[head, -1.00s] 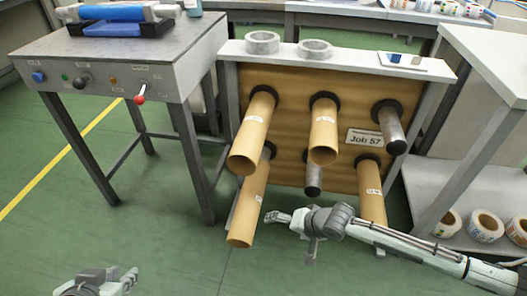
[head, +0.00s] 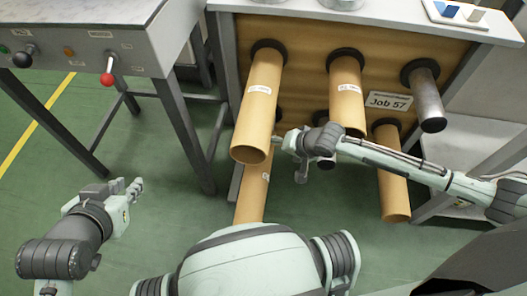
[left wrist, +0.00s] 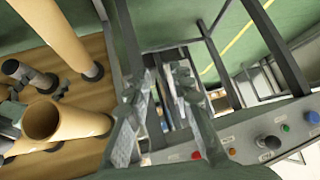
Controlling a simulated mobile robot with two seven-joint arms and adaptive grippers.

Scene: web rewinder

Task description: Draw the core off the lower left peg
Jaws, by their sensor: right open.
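The lower left core (head: 251,196) is a brown tube on the lower left peg, partly hidden behind the upper left core (head: 262,105). The peg itself is hidden. In the left wrist view, turned over, the lower left core (left wrist: 62,35) runs along the upper left, against the board. My left gripper (head: 137,189) is open and empty, left of the core and apart from it. Its fingers (left wrist: 168,70) also show in the left wrist view. My right gripper (head: 284,142) is open, close to the right of the upper left core and in front of the lower middle peg.
Other cores hang at upper middle (head: 347,95) and lower right (head: 392,180). The upper right peg (head: 427,98) is bare metal. A grey bench (head: 75,45) with a red-knobbed lever (head: 108,75) stands at left. Green floor is clear between bench and rack.

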